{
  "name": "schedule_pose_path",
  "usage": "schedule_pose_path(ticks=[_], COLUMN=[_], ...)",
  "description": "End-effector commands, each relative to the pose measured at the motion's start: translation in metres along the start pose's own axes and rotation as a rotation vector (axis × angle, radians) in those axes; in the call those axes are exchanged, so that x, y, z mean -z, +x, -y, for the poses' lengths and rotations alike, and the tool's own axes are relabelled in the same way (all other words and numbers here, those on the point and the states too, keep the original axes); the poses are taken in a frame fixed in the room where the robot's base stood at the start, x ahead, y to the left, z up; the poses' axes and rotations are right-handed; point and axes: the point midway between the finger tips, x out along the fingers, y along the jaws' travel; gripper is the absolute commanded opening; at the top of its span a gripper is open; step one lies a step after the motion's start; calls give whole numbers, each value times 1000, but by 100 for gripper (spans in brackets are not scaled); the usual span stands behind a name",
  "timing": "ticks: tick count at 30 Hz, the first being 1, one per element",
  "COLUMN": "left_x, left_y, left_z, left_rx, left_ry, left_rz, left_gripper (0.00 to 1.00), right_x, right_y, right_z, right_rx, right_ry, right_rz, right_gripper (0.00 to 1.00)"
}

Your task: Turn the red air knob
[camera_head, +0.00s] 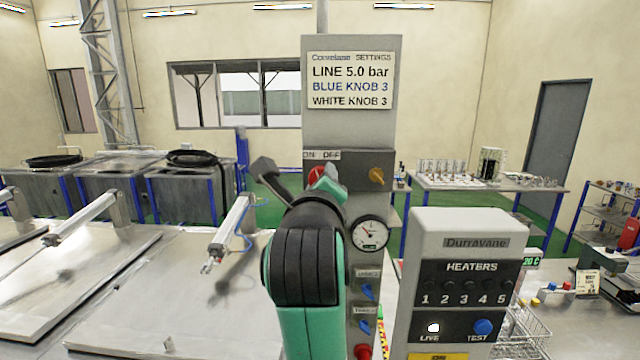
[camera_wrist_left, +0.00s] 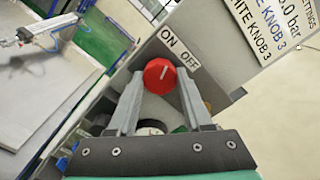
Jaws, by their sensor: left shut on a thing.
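The red air knob (camera_head: 314,174) sits on the grey panel under an ON OFF label (camera_head: 322,155), partly hidden by my left gripper in the head view. In the left wrist view the whole round face of the red air knob (camera_wrist_left: 159,76) shows, with a short white mark pointing roughly between ON and OFF. My left gripper (camera_wrist_left: 160,78) has its two fingers on either side of the knob, shut on it. In the head view my left gripper (camera_head: 326,182) reaches the panel from below. My right gripper is not in view.
An orange knob (camera_head: 376,176) sits right of the red one. A pressure gauge (camera_head: 370,234), blue knobs (camera_head: 368,291) and a red button (camera_head: 363,351) are below. A heaters box (camera_head: 465,268) stands close on the right. A sign (camera_head: 351,80) reads LINE 5.0 bar.

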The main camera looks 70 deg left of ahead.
Motion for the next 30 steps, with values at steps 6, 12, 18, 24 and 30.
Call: schedule_pose_path(ticks=[6,12,18,24,30], left_x=[-1,-1,-1,-2,-2], left_y=[0,0,0,0,0], left_z=[0,0,1,1,1], left_rx=[2,3,3,2,2], left_ry=[-181,-302,-372,-397,-399], left_rz=[3,3,3,3,3], left_gripper=[0,0,0,0,0], right_x=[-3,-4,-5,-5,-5], right_y=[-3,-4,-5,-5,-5], right_z=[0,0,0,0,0], right_rx=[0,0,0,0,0], right_ry=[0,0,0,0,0], right_rz=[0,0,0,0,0], right_gripper=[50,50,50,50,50])
